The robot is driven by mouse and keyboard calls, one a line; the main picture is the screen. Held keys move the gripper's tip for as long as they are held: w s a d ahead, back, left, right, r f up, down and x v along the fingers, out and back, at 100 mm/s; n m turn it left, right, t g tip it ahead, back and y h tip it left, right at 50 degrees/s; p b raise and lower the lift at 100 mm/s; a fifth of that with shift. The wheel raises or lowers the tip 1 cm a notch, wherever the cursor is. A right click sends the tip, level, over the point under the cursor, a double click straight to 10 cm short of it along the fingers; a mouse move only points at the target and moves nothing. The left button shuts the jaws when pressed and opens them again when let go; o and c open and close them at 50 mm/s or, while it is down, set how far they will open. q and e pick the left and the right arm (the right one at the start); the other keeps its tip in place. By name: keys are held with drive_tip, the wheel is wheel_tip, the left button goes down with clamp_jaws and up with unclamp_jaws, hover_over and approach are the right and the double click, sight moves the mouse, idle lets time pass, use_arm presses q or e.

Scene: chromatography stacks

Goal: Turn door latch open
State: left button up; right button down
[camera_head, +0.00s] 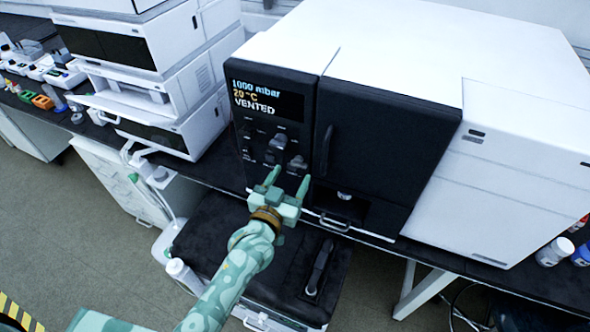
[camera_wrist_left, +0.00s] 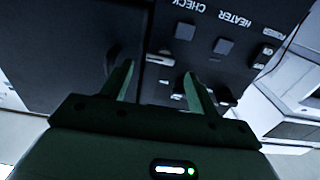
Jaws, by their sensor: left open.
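The black door (camera_head: 385,150) of the white-topped instrument looks closed, with an upright dark handle (camera_head: 326,150) along its left edge. Left of it is a control panel with a display (camera_head: 266,98) reading "1000 mbar, 20 °C, VENTED" and several grey knobs, one a larger knob (camera_head: 297,162). I cannot tell for sure which part is the latch. My left gripper (camera_head: 289,178) is open, with its fingers toward the lower part of the panel. In the left wrist view the panel appears upside down, with a square knob (camera_wrist_left: 222,46); the open gripper (camera_wrist_left: 158,73) shows no object clearly between its fingers.
A small tray with a wire handle (camera_head: 335,223) juts out below the door. A dark pump-like unit (camera_head: 215,240) stands below the bench. Stacked white modules (camera_head: 150,90) stand to the left, a white cabinet (camera_head: 500,190) to the right.

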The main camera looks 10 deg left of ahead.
sight(297, 165)
use_arm(q)
drive_tip(key=shift+w+d, duration=0.2)
drive_tip(key=shift+w, duration=0.7)
drive_tip(key=shift+w+d, duration=0.15)
drive_tip(key=shift+w, duration=0.75)
drive_tip(key=shift+c, duration=0.3)
drive_tip(key=c, duration=0.9)
drive_tip(key=shift+c, duration=0.2)
